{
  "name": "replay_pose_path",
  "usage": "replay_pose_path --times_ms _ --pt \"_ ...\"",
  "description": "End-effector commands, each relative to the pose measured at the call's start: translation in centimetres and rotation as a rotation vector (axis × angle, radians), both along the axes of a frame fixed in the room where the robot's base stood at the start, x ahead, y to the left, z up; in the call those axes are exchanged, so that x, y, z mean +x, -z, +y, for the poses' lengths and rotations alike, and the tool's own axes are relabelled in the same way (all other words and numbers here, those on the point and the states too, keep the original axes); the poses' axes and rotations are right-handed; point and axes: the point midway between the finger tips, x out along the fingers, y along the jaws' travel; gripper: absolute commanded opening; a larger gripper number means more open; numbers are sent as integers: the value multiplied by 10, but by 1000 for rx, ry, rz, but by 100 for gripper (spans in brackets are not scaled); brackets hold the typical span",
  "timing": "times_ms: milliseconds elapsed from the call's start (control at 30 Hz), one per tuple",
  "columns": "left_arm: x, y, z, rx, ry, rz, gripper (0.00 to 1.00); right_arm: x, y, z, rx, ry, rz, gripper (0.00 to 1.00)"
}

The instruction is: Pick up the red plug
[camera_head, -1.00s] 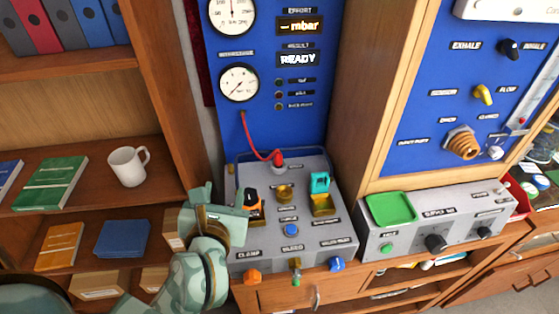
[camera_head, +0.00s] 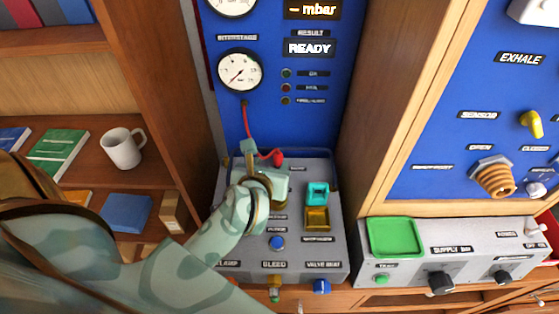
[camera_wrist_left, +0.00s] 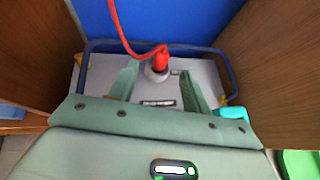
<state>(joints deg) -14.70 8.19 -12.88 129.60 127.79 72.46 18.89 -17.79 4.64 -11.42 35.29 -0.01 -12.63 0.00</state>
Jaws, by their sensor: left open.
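The red plug (camera_head: 277,157) stands upright at the back of the grey test box (camera_head: 327,258), with a red hose running up from it to the blue panel. In the left wrist view the red plug (camera_wrist_left: 160,60) sits in a round metal socket, beyond my fingertips. My left gripper (camera_head: 262,165) is open and empty, over the back left of the box and close to the plug. In the wrist view its two fingers (camera_wrist_left: 157,82) spread to either side, with the plug roughly in line with the gap. The right gripper is out of view.
A dark blue rail (camera_wrist_left: 205,49) loops around the back of the box. A supply box with a green tray (camera_head: 394,237) stands further right. Wooden walls flank the bay. A white mug (camera_head: 122,149) is on the left shelf.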

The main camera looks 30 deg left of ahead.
Motion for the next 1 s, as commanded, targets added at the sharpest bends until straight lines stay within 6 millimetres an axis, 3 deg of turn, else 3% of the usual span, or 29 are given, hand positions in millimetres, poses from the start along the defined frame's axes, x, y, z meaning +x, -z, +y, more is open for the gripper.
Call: replay_pose_path --times_ms 100,333,600,867,1000 --pt "19 11 7 3 0 -1 48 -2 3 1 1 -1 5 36" --pt "35 21 13 1 -1 -1 48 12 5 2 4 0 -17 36" --pt "68 44 22 1 -1 -1 48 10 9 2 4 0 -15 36" --pt "72 45 24 2 0 -2 48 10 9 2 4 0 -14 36" --pt "72 45 23 1 0 -1 15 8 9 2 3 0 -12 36"
